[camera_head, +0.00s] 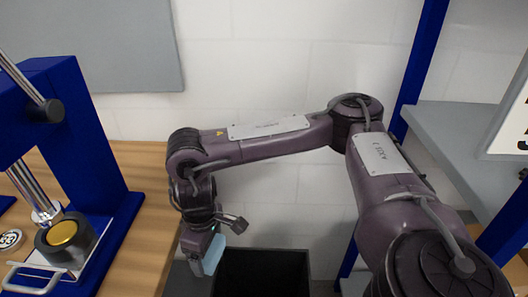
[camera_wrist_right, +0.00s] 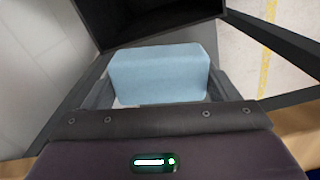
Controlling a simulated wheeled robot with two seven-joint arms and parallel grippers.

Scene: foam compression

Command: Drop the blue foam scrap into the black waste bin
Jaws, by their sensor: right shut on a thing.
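The light blue foam scrap (camera_head: 213,254) is between the fingers of my right gripper (camera_head: 207,262), which is shut on it. In the right wrist view the foam scrap (camera_wrist_right: 160,74) sits as a block between the two fingers of the gripper (camera_wrist_right: 158,88). The black waste bin (camera_head: 262,253) stands at the bottom of the head view, just right of the foam and lower. In the right wrist view the open bin (camera_wrist_right: 160,28) lies beyond the foam at the top. The foam is apart from the bin's inside. My left gripper is not in view.
A wooden bench (camera_head: 140,170) is on the left, its right edge close to my right gripper. A blue press frame (camera_head: 85,120) stands on it with a brass-topped cylinder (camera_head: 62,235). A blue-posted rack with a grey shelf (camera_head: 455,125) is on the right.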

